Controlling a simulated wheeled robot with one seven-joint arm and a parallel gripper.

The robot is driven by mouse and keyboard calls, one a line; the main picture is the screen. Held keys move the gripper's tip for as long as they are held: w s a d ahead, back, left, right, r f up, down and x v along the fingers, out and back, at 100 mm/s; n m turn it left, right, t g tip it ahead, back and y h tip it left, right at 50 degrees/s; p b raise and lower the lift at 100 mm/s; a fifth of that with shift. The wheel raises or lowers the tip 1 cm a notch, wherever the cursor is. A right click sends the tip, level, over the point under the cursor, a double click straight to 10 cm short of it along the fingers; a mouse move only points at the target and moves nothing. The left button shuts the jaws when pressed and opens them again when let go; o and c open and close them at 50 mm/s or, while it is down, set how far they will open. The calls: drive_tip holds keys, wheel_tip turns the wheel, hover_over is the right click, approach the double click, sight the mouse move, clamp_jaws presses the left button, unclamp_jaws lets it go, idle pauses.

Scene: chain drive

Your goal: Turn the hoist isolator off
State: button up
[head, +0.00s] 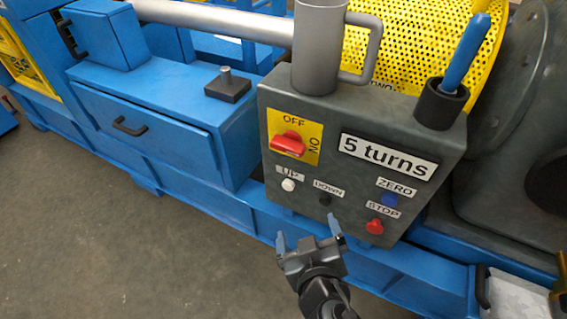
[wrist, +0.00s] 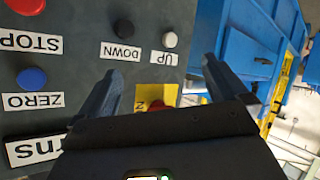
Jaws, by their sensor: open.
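The hoist isolator is a red rotary handle (head: 288,143) on a yellow plate (head: 311,157) at the upper left of the grey control box. OFF is printed above the handle and ON, turned sideways, to its right. The handle lies roughly left to right, in line with ON. My gripper (head: 308,234) is open and empty, below the isolator and in front of the box's lower edge. In the wrist view my gripper (wrist: 158,75) shows both fingers apart. There the red handle (wrist: 158,104) and yellow plate (wrist: 145,92) are mostly hidden behind the gripper body.
The box carries a white UP button (head: 288,185), black DOWN button (head: 325,199), blue ZERO button (head: 389,199) and red STOP button (head: 375,226). A "5 turns" sign (head: 388,158), grey mug (head: 320,50) and blue-handled holder (head: 441,103) are near. A blue drawer (head: 140,127) stands left.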

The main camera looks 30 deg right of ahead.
drive_tip(key=w+a+r+m+h+b, duration=0.2)
drive_tip(key=w+r+m+h+b, duration=0.25)
drive_tip(key=w, duration=0.35)
drive_tip(key=m+g+h+b, duration=0.2)
drive_tip(key=m+h, duration=0.3)
drive_tip(key=m, duration=0.1)
approach(285, 149)
drive_tip(key=x, duration=0.2)
drive_tip(key=shift+n, duration=0.25)
drive_tip(key=x, duration=0.7)
drive_tip(key=shift+w+d, duration=0.15)
drive_tip(key=shift+d, duration=0.05)
drive_tip(key=c, duration=1)
